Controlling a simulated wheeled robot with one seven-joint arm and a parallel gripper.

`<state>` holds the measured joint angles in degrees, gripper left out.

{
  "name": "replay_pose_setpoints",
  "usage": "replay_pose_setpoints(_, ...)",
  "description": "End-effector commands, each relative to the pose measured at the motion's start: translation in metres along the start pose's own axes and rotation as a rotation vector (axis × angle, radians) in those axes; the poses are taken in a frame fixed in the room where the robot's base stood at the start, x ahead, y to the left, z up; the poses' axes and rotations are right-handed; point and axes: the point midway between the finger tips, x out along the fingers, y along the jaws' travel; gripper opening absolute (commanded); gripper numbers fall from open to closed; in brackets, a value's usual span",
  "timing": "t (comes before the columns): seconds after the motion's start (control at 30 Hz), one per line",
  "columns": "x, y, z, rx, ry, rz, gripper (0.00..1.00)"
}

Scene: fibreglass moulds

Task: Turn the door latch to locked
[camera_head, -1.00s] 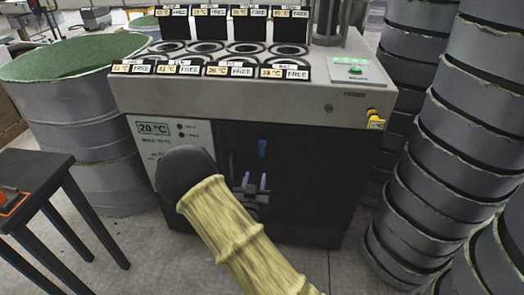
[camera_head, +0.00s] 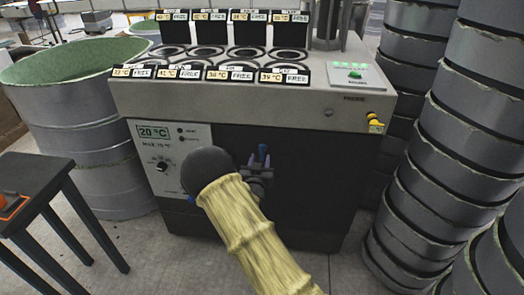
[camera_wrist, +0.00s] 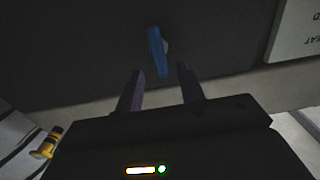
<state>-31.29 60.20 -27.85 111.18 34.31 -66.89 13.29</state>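The door latch (camera_head: 262,150) is a small blue handle on the dark front door (camera_head: 310,175) of the machine. In the wrist view the latch (camera_wrist: 158,50) stands close to upright, slightly tilted, on a pale pivot. My gripper (camera_wrist: 160,76) is open, with its two dark fingers apart. The latch lies just beyond the fingertips, between their lines, and its lower end reaches close to the gap; I cannot tell whether they touch. In the head view my gripper (camera_head: 259,168) is at the latch and partly hides it.
The machine's top (camera_head: 230,95) overhangs the door and carries several round wells with labels. A control panel (camera_head: 170,150) with a dial is left of the door. Stacked grey drums (camera_head: 455,140) stand close on the right. A dark table (camera_head: 35,180) and drums (camera_head: 95,130) are on the left.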

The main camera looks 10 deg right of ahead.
Motion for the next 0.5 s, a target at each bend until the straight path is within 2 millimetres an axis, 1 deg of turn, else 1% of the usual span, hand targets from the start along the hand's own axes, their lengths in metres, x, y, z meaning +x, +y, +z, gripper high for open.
replay_pose_setpoints(0.03, 0.009, 0.001, 0.000, 0.000, 0.002, 0.001, 0.38)
replay_pose_setpoints(0.1, 0.020, 0.001, 0.000, 0.000, 0.002, 0.001, 0.38)
replay_pose_setpoints(0.3, 0.048, 0.001, 0.001, -0.001, 0.001, 0.001, 0.38)
replay_pose_setpoints(0.4, 0.056, 0.000, 0.000, -0.001, 0.001, 0.000, 0.38)
replay_pose_setpoints(0.5, 0.060, 0.000, 0.000, -0.001, 0.000, 0.000, 0.38)
